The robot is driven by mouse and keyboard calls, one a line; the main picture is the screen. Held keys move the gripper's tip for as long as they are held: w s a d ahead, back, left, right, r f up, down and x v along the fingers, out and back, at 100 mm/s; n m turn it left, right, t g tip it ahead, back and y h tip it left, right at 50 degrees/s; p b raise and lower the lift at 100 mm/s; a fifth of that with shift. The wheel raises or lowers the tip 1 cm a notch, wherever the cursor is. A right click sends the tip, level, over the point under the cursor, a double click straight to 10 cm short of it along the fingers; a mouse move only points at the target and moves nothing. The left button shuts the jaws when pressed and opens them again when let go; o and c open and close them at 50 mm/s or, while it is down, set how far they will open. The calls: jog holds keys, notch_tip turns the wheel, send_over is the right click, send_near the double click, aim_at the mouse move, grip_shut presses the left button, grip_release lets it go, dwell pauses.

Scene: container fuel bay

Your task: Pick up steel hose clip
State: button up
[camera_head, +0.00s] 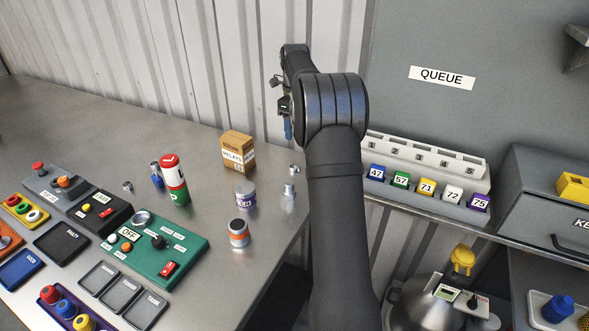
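Small silver metal pieces lie on the steel bench: one at the right (294,169), one just below it (289,191) near the bench's right edge, and one farther left (127,186). They are too small to tell which is the steel hose clip. My gripper (286,112) is high by the corrugated wall, above and behind the bench items, apart from all of them. It is mostly hidden by my arm. A small blue part (288,129) shows at its lower end; I cannot tell whether it is held or belongs to the gripper.
A relays box (238,151), a red-white-green cylinder (174,180), a purple-and-white jar (245,195) and an orange-grey can (238,233) stand on the bench (215,295). Control boxes and trays fill its left. A numbered rack (425,158) is at right.

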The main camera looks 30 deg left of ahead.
send_over(294, 167)
jog(key=f, duration=0.8)
jog(key=shift+w+a+f, duration=0.1)
jog(key=shift+w, duration=0.3)
jog(key=shift+s+f, duration=0.15)
jog(key=shift+f, duration=1.15)
jog(key=shift+s+f, duration=0.15)
jog(key=shift+f, duration=1.15)
jog(key=c, duration=1.1)
jog(key=shift+o, duration=0.2)
jog(key=shift+r, duration=0.1)
